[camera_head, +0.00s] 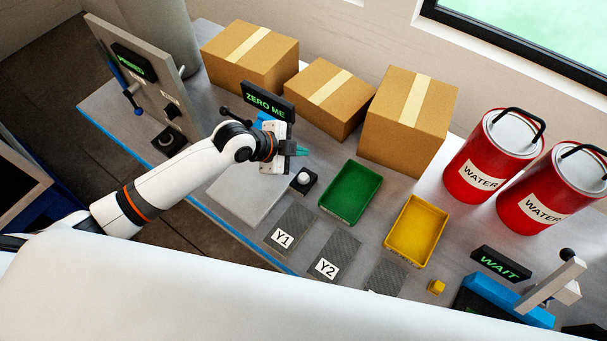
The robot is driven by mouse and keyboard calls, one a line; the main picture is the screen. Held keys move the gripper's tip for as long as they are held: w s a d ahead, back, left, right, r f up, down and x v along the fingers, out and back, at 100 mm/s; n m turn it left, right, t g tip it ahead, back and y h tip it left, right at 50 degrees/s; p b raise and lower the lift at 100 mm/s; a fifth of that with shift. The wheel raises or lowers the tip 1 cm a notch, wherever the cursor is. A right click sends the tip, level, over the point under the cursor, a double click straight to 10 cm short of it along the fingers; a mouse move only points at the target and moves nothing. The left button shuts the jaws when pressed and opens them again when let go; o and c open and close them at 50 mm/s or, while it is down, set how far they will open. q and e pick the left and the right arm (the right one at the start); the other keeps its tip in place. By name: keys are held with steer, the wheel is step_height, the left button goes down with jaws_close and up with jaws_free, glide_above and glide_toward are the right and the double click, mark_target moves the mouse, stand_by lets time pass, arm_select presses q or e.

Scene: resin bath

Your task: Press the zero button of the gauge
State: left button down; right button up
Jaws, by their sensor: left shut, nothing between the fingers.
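The gauge's black display (268,101) reads "ZERO ME" in green and stands behind my left gripper. A white round button (303,177) sits on a small black box beside a pale flat plate (243,194); I take it for the zero button. My left gripper (302,151) is shut and empty, a little behind the button in the picture. I cannot tell its height above the table. The wrist and forearm hide part of the gauge and the plate. My right gripper is not in view.
Cardboard boxes (252,68) line the back. A green tray (350,191), a yellow tray (416,231) and dark pads marked Y1 (290,228) and Y2 (335,256) lie to the right. Red water cans (492,160) and a lever device (508,298) stand farther right. An upright panel (148,91) stands left.

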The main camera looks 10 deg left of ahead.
arm_select(q)
steer(key=shift+f, duration=0.1)
steer(key=b, duration=0.7)
glide_above(306, 176)
steer(key=s+a, duration=0.1)
steer(key=a, duration=0.1)
steer(key=f, duration=0.7)
steer(key=shift+s+d, duration=0.15)
steer(key=shift+d, duration=0.1)
steer(key=shift+f+b, duration=0.35)
steer(key=shift+f, duration=0.45)
steer(key=shift+f, duration=0.15)
steer(key=shift+f, duration=0.3)
steer(key=shift+f+b, duration=0.55)
steer(key=shift+f, duration=0.05)
stand_by(1.0)
steer(key=shift+r, duration=0.15)
steer(key=shift+r+p, duration=0.85)
steer(key=shift+p, duration=0.1)
